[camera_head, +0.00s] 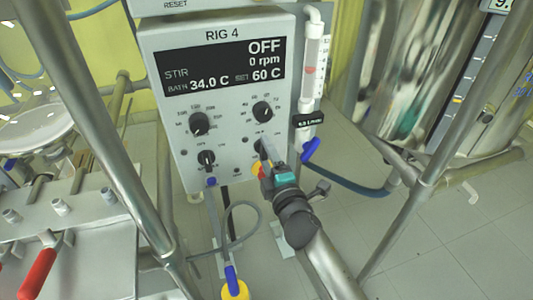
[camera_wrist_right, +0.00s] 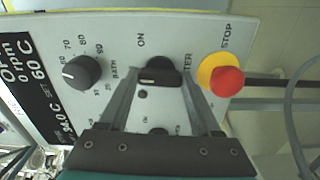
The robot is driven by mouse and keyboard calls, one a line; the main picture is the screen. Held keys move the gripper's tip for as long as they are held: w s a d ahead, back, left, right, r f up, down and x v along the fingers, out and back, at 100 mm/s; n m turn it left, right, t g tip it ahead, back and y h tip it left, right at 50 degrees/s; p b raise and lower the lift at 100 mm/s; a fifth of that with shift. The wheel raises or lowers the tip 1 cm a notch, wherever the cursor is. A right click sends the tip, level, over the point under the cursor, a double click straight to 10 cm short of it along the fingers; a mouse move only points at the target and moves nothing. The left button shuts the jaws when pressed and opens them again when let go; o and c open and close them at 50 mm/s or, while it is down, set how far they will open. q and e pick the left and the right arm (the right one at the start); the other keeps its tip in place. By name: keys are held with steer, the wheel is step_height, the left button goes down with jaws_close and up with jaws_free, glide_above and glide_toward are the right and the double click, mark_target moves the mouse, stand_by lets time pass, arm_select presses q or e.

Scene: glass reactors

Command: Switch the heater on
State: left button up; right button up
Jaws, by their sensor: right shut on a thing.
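The RIG 4 control box (camera_head: 228,182) faces me; its display (camera_head: 220,69) reads STIR OFF, 0 rpm, bath 34.0 C, set 60 C. The black heater switch (camera_wrist_right: 160,71) is at the box's lower right, with "ON" and part of "HEATER" printed by it. My right gripper (camera_head: 265,146) reaches it from the lower right. In the right wrist view, the fingers of my right gripper (camera_wrist_right: 160,80) are on both sides of the switch, shut on it. The fingers partly cover the label, and I cannot tell the switch's exact setting. My left gripper is out of view.
A red stop button on a yellow base (camera_wrist_right: 226,80) sits close beside the right finger. A temperature dial (camera_wrist_right: 82,71) is on the other side. Metal frame poles (camera_head: 95,130) stand left and right of the box. A flow meter tube (camera_head: 312,65) is at its right edge.

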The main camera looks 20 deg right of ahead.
steer(key=m+p, duration=0.1)
steer(key=m, duration=0.2)
steer(key=m+p, duration=0.4)
steer(key=m, duration=0.2)
steer(key=shift+m, duration=0.3)
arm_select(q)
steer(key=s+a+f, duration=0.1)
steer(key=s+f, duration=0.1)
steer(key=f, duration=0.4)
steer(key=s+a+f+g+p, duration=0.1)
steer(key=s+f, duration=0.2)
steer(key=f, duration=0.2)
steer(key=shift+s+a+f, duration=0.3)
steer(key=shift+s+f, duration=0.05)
arm_select(e)
steer(key=shift+m, duration=0.9)
steer(key=o, duration=1.4)
steer(key=shift+s, duration=0.15)
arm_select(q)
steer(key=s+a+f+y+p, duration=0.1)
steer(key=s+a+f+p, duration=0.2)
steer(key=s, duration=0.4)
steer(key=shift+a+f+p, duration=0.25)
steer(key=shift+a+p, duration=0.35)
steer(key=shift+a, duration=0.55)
arm_select(e)
steer(key=s, duration=1.5)
steer(key=shift+d, duration=0.25)
